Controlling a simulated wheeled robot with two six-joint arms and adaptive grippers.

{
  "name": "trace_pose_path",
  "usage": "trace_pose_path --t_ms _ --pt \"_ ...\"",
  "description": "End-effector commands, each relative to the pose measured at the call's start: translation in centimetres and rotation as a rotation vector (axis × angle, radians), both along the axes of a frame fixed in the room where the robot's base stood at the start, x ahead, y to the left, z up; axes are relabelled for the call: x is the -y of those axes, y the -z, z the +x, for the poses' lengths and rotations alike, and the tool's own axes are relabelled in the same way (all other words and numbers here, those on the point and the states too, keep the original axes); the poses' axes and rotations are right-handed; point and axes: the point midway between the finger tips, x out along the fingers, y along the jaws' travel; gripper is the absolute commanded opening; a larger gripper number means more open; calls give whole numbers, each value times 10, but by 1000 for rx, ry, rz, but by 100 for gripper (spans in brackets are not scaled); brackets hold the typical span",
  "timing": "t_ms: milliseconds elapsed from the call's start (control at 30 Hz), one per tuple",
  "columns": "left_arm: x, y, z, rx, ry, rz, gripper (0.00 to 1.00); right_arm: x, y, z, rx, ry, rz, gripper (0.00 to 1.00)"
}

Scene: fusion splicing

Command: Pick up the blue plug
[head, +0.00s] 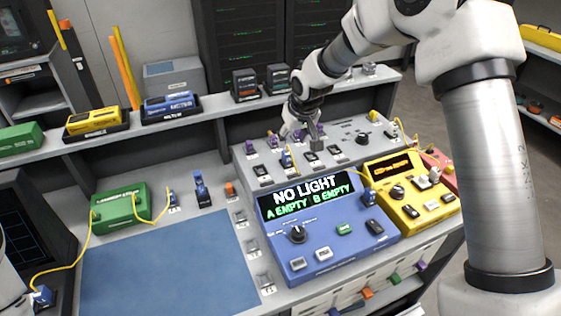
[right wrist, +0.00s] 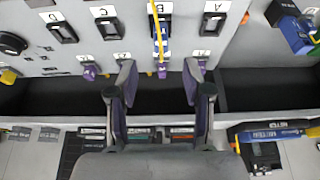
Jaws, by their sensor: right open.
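A blue plug (head: 286,161) with a yellow cable stands in the sloped grey panel (head: 350,130) behind the blue meter. My right gripper (head: 301,140) is open over the panel, close to the blue plug. In the right wrist view its fingers (right wrist: 160,78) lie on either side of that plug, with nothing clearly gripped. Another blue plug (head: 42,297) lies at the lower left on a yellow cable. My left gripper does not show.
The blue meter (head: 330,232) reads "NO LIGHT, A EMPTY, B EMPTY". A yellow meter (head: 412,208) stands to its right. Purple plugs (right wrist: 90,73) sit beside the gripper. A green box (head: 118,208) and a clear blue mat (head: 165,265) lie left. A shelf edge (head: 215,115) runs behind.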

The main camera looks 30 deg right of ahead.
Motion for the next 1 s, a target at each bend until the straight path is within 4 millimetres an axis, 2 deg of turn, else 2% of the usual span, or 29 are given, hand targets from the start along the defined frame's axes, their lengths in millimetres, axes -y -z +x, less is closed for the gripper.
trace_pose_path --t_ms 33,67,333,533,633,800,933,1000 --pt "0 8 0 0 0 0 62 0 8 0 0 0 0 50" --pt "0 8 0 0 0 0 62 0 9 1 0 0 0 50" --pt "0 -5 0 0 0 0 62 1 37 14 -1 0 0 50" --pt "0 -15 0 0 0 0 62 1 70 28 -2 1 0 50" --pt "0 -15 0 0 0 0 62 1 77 30 0 0 0 50" --pt "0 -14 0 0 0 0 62 1 78 30 1 0 0 50" --pt "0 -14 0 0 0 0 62 1 78 30 1 0 0 4" --pt "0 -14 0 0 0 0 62 1 78 30 0 0 0 0"
